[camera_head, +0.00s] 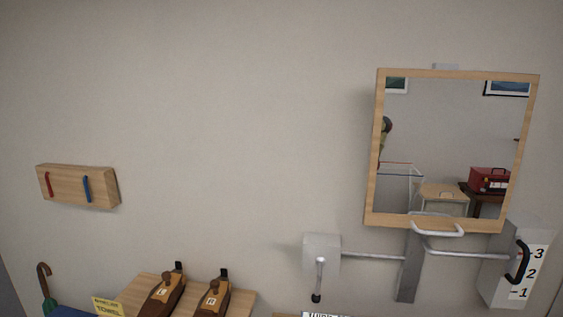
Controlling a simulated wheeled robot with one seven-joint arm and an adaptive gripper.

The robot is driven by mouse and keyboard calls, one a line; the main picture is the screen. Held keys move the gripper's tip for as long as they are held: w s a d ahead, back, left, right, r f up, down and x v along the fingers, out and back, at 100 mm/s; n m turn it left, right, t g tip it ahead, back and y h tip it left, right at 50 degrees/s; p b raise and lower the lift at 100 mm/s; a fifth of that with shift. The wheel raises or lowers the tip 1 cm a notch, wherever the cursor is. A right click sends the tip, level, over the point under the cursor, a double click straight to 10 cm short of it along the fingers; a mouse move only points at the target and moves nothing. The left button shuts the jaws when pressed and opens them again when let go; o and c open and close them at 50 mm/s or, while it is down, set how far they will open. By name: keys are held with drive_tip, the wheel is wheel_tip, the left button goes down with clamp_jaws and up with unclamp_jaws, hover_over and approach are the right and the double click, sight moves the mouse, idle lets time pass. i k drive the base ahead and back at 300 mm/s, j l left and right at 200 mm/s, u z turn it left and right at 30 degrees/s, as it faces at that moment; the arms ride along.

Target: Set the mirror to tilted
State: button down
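The mirror (455,147) hangs on the wall at the right of the head view, in a light wooden frame (372,150). A pale bar handle (437,229) is on its bottom rail. A small grey bracket (446,67) shows above its top edge, and a grey strip (409,270) runs down the wall below it. The frame looks slightly skewed in this view; I cannot tell its exact lean from the wall. My gripper is not in view, and nothing is seen touching the mirror.
Below the mirror, a grey box with a black-tipped lever (319,280) and a box numbered 1 to 3 (518,275) with a black handle stick out. A wooden rack (78,186), an umbrella (45,290) and two brown wooden items (165,296) are left. The wall between is clear.

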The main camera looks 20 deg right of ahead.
sight(447, 147)
drive_tip(key=z, duration=1.65)
